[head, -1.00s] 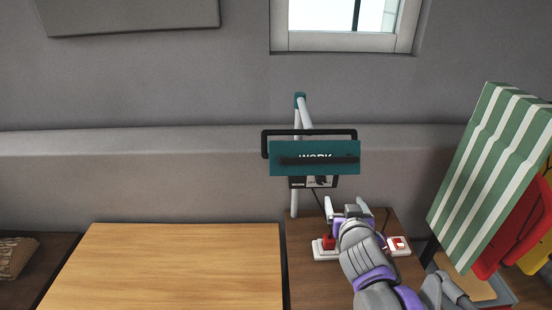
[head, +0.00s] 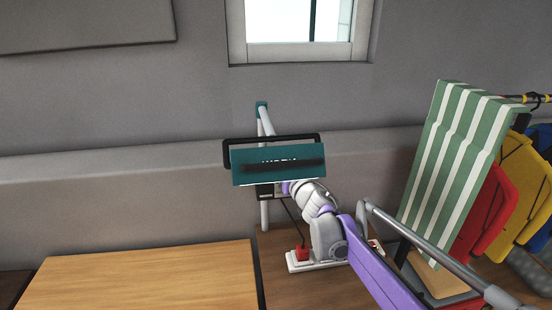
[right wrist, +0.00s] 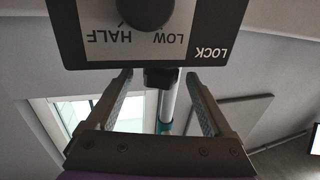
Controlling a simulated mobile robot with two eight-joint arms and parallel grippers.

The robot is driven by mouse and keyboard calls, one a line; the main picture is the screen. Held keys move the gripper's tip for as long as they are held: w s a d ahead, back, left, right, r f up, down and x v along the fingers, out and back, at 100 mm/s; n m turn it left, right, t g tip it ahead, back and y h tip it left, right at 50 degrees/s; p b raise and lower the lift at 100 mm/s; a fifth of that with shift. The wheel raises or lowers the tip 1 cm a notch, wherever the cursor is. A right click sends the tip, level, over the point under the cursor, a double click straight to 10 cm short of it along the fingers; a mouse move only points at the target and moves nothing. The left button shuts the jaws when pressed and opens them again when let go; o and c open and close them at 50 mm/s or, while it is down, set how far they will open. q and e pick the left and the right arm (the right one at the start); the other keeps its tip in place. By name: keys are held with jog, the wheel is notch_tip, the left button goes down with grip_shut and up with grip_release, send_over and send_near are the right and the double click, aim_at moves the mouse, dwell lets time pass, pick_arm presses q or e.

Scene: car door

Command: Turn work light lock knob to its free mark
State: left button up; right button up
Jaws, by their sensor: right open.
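The work light (head: 278,155) is a teal panel with a black frame on a pale pole, at the middle of the head view. Under it is a small dark control box (head: 266,192), partly behind my right arm. In the right wrist view the box's face (right wrist: 85,45) fills the top, with upside-down labels HALF, LOW and LOCK and a round dark knob (right wrist: 145,10), cut by the frame. A small black knob (right wrist: 159,78) sits at the box's edge. My right gripper (right wrist: 158,84) is open, fingers on either side of this small knob, apparently not touching it. Any free mark is not visible.
A wooden table (head: 150,280) stands at lower left. A white base with a red part (head: 303,254) rests on the brown surface beside my arm. The wall is behind.

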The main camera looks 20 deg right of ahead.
jog(key=shift+w, duration=1.15)
